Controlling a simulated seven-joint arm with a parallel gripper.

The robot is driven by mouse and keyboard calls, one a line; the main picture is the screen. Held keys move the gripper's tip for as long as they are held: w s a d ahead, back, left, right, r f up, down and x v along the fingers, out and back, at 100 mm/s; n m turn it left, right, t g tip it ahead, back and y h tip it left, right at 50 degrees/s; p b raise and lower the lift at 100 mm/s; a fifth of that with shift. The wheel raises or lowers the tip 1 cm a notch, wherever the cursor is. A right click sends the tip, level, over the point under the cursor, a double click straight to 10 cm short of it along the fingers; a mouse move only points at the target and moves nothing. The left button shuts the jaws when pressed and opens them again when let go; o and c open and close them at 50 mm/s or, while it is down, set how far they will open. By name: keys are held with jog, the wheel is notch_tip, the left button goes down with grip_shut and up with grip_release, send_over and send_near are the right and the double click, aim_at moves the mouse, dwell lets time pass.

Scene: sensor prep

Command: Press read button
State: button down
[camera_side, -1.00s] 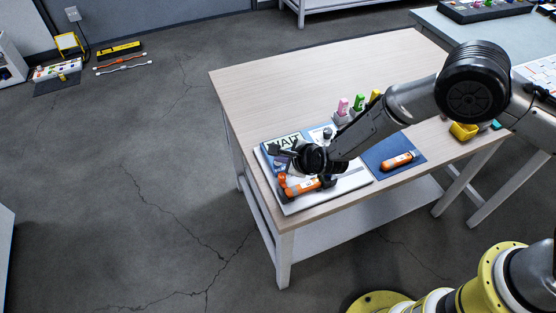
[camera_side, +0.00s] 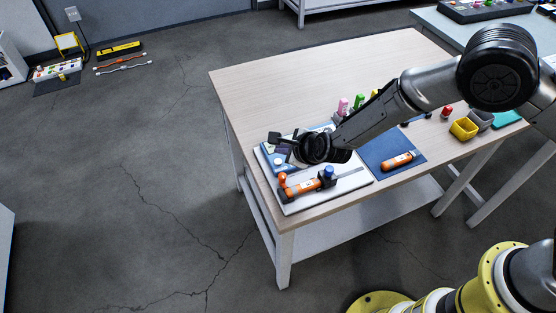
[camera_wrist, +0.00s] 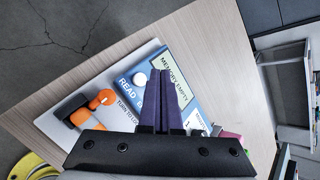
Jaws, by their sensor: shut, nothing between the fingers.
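The blue reader box (camera_wrist: 128,72) carries the word READ beside a round white button (camera_wrist: 139,80). Its screen (camera_wrist: 174,75) shows MEMORY EMPTY. In the side view the box (camera_side: 277,163) lies on the white board, partly covered by my gripper (camera_side: 283,150). In the wrist view my gripper (camera_wrist: 161,76) has its dark purple fingers together and empty. The fingers appear over the box, just right of the white button. I cannot tell how high above the box the fingertips are.
An orange sensor (camera_side: 303,187) sits in a dark holder with a blue knob (camera_side: 328,172) at the board's front. Another orange sensor (camera_side: 398,161) lies on a blue mat (camera_side: 378,148). Coloured markers (camera_side: 358,103) stand behind my arm. The table's left and back are clear.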

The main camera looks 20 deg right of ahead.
aim_at(282, 165)
jog(key=shift+r, duration=1.55)
